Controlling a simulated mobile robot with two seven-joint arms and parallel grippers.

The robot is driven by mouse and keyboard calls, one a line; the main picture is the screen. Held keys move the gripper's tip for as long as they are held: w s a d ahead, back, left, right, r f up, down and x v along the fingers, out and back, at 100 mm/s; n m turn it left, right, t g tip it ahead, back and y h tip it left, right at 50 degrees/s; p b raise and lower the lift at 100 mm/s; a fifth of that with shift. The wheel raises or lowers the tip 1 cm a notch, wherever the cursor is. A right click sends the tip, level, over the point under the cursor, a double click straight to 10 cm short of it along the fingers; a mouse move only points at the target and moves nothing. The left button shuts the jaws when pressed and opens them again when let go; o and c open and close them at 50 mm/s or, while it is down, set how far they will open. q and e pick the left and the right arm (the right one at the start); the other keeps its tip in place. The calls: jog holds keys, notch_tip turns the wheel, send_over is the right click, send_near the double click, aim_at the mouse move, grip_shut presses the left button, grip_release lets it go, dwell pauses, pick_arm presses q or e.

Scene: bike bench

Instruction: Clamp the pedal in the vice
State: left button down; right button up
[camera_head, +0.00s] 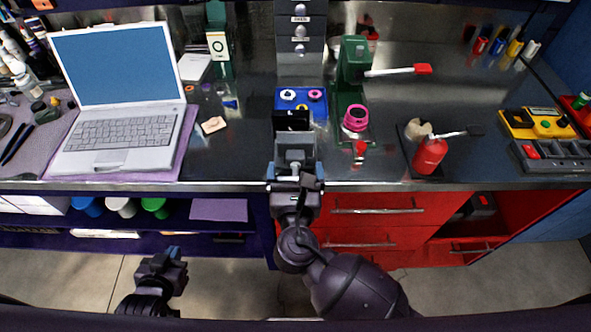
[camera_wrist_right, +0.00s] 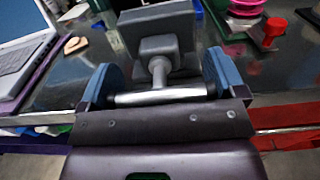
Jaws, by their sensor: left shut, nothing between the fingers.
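The vice (camera_head: 295,144) is a grey block at the bench's front edge in the head view. Its grey body (camera_wrist_right: 165,45) fills the upper middle of the right wrist view, with a short shaft ending in a silver crossbar handle (camera_wrist_right: 160,96). My right gripper (camera_head: 295,180) is at this handle. My left gripper (camera_head: 172,262) is shut and empty, low in front of the bench.
A laptop (camera_head: 117,95) stands left on the bench. A blue tray with rings (camera_head: 301,97) is behind the vice. A green stand (camera_head: 355,65) with a pink ring (camera_head: 355,118) and a red bottle (camera_head: 430,155) are to the right. Bare bench lies left of the vice.

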jog(key=shift+m, duration=0.4)
jog(key=m, duration=0.2)
jog(key=shift+m+b, duration=0.8)
jog(key=shift+m, duration=1.1)
jog(key=shift+m, duration=0.3)
jog(key=o, duration=0.6)
jog(key=shift+o, duration=0.2)
